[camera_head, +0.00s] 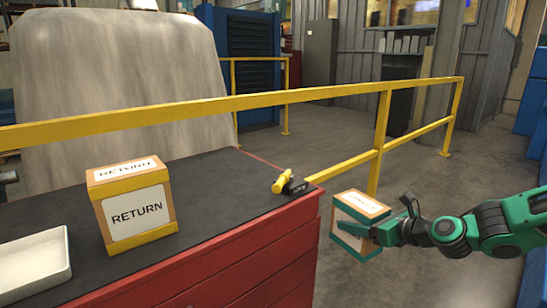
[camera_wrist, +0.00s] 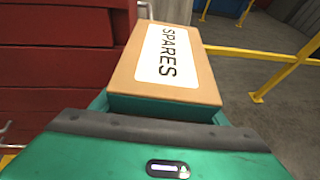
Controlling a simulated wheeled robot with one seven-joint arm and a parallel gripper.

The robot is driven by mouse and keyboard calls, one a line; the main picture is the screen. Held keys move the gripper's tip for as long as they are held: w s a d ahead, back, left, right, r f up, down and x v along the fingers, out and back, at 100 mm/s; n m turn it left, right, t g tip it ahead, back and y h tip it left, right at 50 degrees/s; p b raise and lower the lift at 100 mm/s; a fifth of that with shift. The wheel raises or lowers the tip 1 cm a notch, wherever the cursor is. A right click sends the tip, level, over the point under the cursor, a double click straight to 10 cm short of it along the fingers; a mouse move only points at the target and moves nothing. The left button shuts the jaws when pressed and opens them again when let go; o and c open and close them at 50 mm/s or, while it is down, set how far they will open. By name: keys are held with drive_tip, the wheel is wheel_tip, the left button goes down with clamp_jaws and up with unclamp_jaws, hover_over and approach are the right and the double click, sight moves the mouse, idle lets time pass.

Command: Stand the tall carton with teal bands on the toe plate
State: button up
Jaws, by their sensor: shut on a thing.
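The carton with teal bands (camera_head: 357,212) is brown with a white label. It is held in the air to the right of the red cabinet, clear of the cabinet top. In the wrist view the carton (camera_wrist: 190,68) shows its label reading SPARES, with a teal band at its near edge. My gripper (camera_head: 385,231) is shut on the carton from the right. The jaws' contact is partly hidden by the carton. I do not see a toe plate in either view.
A yellow-banded RETURN carton (camera_head: 136,208) stands on the dark top of the red cabinet (camera_head: 255,283). A white tray (camera_head: 33,262) and a yellow-and-black tool (camera_head: 289,183) are also on it. A yellow railing (camera_head: 384,130) runs behind. Grey floor lies beyond.

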drive_tip(key=w+d+f+m+t+h, duration=0.1)
drive_tip(key=w+d+f+m+h, duration=0.2)
drive_tip(key=w+d+f, duration=0.2)
drive_tip(key=shift+f, duration=0.15)
drive_tip(key=shift+d+r, duration=0.15)
drive_tip(key=shift+r, duration=0.05)
idle(0.5)
